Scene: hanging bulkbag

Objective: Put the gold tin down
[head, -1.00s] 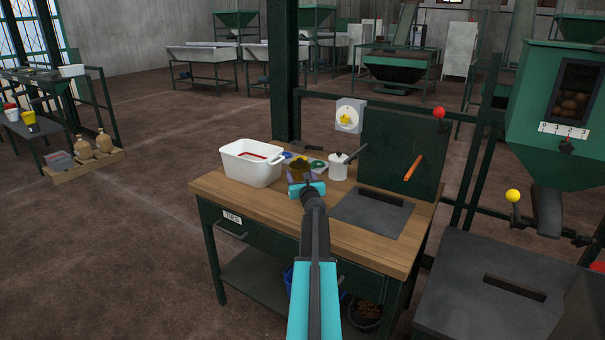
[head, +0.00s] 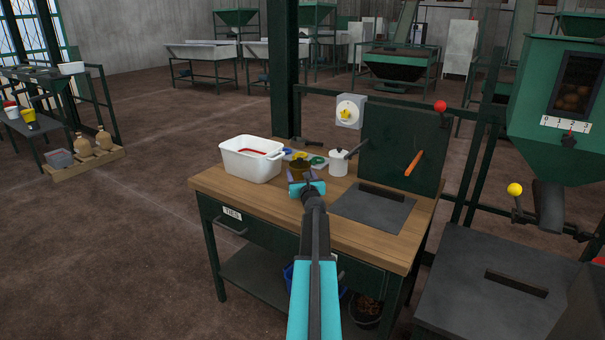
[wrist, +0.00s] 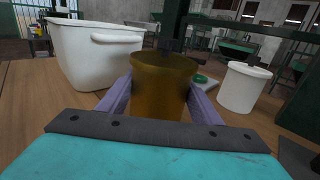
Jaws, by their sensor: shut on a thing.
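The gold tin (wrist: 162,90) is upright between the two fingers of my gripper (wrist: 160,105) in the wrist view, and the fingers are shut on it. In the head view the tin (head: 299,166) shows just beyond my gripper (head: 302,180), over the wooden worktop (head: 270,211). It is right of the white tub and left of the white lidded pot. The tin's base is hidden by the gripper, so I cannot tell whether it touches the worktop.
A white tub (head: 252,160) with something red inside stands left. A white pot (head: 338,163) stands right. Small coloured rings (head: 317,161) lie behind the tin. A dark plate (head: 373,208) lies on the right of the worktop. The front middle of the worktop is bare.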

